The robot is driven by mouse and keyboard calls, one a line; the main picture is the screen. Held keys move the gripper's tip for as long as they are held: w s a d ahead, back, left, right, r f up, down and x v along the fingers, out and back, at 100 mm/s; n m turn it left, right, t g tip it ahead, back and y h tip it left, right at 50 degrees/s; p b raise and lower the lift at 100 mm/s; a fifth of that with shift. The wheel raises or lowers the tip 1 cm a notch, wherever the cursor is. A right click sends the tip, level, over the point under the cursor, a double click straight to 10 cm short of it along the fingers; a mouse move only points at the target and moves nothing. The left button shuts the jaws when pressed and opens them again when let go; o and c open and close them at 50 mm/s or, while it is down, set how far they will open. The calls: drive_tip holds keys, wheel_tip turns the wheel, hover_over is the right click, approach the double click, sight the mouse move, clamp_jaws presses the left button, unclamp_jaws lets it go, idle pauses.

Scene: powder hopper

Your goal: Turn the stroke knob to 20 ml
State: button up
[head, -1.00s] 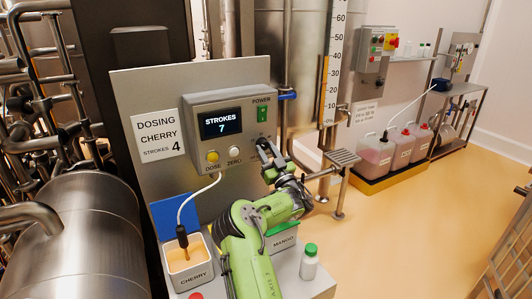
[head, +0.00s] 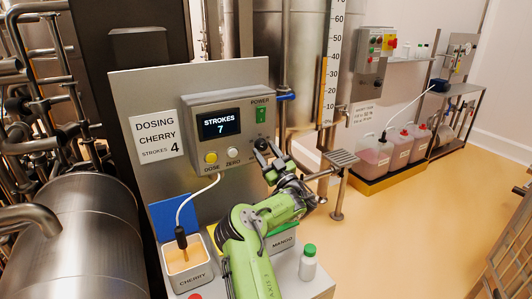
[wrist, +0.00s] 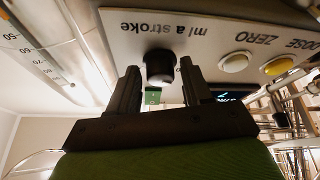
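The black stroke knob (wrist: 160,67) is on the panel under the upside-down label "ml a stroke" in the wrist view. Its pointer and scale numbers cannot be read. My gripper (wrist: 160,84) is open, with one finger toward each side of the knob and narrow gaps between. In the head view my gripper (head: 268,157) is at the lower right of the dosing box (head: 228,112), mostly covering the knob area. The box display (head: 220,123) reads "STROKES 7".
The yellow DOSE button (head: 211,158) and white ZERO button (head: 233,153) are left of my gripper; the green POWER switch (head: 261,115) is above it. A sign (head: 157,136) reads "DOSING CHERRY STROKES 4". A cherry container (head: 190,278) and a white bottle (head: 308,266) stand below.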

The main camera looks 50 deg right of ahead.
drive_tip(key=shift+o, duration=0.6)
drive_tip(key=b+v, duration=1.4)
drive_tip(key=v, duration=0.1)
drive_tip(key=shift+s, duration=0.4)
drive_tip(key=shift+f, duration=0.1)
